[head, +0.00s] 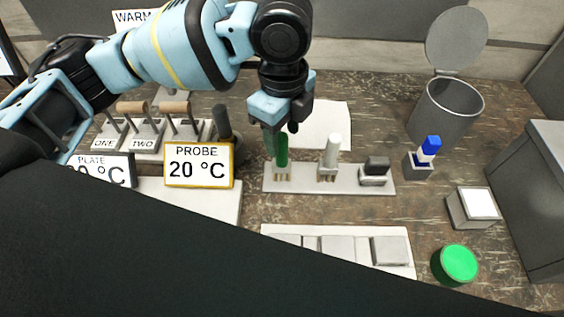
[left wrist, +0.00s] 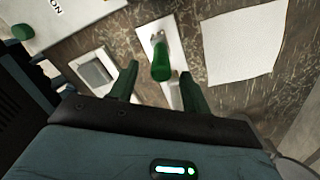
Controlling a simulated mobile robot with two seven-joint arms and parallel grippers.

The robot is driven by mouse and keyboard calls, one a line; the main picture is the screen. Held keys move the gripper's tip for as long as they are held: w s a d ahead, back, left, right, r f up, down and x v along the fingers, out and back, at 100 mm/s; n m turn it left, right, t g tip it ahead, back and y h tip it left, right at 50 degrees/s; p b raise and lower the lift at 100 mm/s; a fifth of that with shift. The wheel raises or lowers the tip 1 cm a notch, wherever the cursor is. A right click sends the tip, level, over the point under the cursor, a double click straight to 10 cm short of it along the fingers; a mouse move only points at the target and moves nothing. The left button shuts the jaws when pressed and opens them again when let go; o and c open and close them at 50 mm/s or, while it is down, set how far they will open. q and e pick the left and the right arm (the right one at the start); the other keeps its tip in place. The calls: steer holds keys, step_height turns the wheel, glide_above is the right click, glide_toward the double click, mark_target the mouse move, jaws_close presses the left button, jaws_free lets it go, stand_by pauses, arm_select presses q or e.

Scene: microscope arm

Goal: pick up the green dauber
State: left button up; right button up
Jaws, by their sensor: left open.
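The green dauber (head: 281,152) stands upright at the left end of a pale rack (head: 340,186). In the left wrist view, the green dauber (left wrist: 160,62) shows between the two fingertips. My left gripper (head: 280,133) is open, pointing down at the dauber's top from above. Its dark green fingers (left wrist: 159,72) also show in the left wrist view, one on each side of the dauber. I cannot tell whether they touch it. My right gripper is not in view.
A white stick (head: 332,150) and a dark block (head: 376,168) stand in the same rack. A probe display (head: 198,165) is to the left. A blue-topped item (head: 429,150), an open bin (head: 445,108) and a green button (head: 458,264) are to the right. White paper (head: 325,122) lies behind.

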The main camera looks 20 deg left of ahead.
mark_target(282, 147)
arm_select(q)
steer(key=f, duration=0.4)
steer(key=shift+w+a+f, duration=0.1)
steer(key=shift+a+f, duration=0.1)
steer(key=shift+f, duration=0.15)
jaws_close()
steer(key=shift+r, duration=0.1)
